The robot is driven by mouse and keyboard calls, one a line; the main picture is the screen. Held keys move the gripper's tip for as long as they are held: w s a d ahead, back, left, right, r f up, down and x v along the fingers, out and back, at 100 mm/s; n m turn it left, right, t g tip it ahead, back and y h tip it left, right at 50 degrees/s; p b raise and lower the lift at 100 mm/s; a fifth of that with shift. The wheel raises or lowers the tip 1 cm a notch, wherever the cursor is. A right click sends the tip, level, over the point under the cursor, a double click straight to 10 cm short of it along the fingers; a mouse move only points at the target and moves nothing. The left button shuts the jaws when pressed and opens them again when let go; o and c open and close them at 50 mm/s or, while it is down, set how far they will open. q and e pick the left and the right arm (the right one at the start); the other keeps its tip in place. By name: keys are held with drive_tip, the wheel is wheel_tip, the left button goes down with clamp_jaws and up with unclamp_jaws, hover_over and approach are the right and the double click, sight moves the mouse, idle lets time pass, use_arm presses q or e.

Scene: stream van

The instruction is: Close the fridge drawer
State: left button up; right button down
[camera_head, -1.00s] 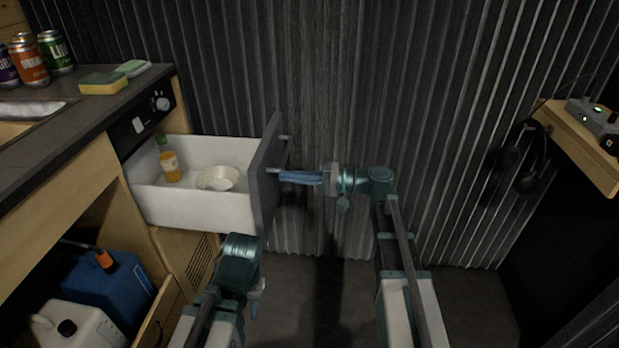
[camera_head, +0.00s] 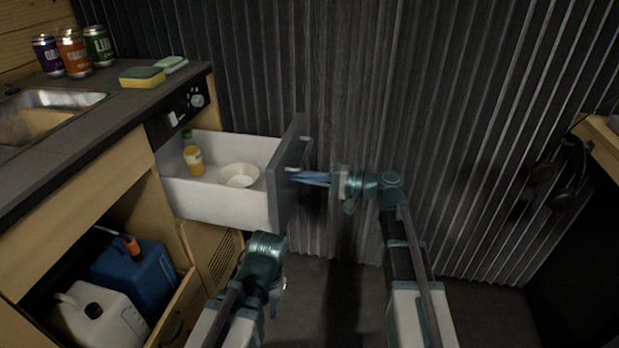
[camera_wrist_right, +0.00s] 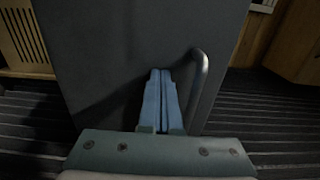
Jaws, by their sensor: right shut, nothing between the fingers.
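The fridge drawer (camera_head: 225,204) is a white box standing open at the left in the head view. Its dark grey front panel (camera_head: 287,190) has a handle (camera_wrist_right: 201,85), seen right of my fingers in the right wrist view. The drawer holds a small bottle (camera_head: 194,161) and a pale bowl (camera_head: 238,175). My right gripper (camera_head: 298,177) is shut and empty, its blue fingers pointing at the front panel beside the handle. Its tips are at or very near the panel; contact is hard to tell. My left gripper (camera_head: 281,290) is low in front of the drawer, its fingers mostly hidden.
The counter (camera_head: 130,104) above the drawer bears several cans (camera_head: 72,54), sponges (camera_head: 142,77) and a sink (camera_head: 45,110). Below are a blue canister (camera_head: 138,275) and a white canister (camera_head: 95,318). A corrugated wall (camera_head: 440,120) stands behind. Headphones (camera_head: 568,180) hang at the right.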

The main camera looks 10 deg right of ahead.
use_arm(q)
drive_tip(key=shift+d, duration=0.1)
use_arm(e)
drive_tip(key=x, duration=2.9)
drive_tip(key=shift+w+a, duration=0.15)
drive_tip(key=shift+a, duration=0.3)
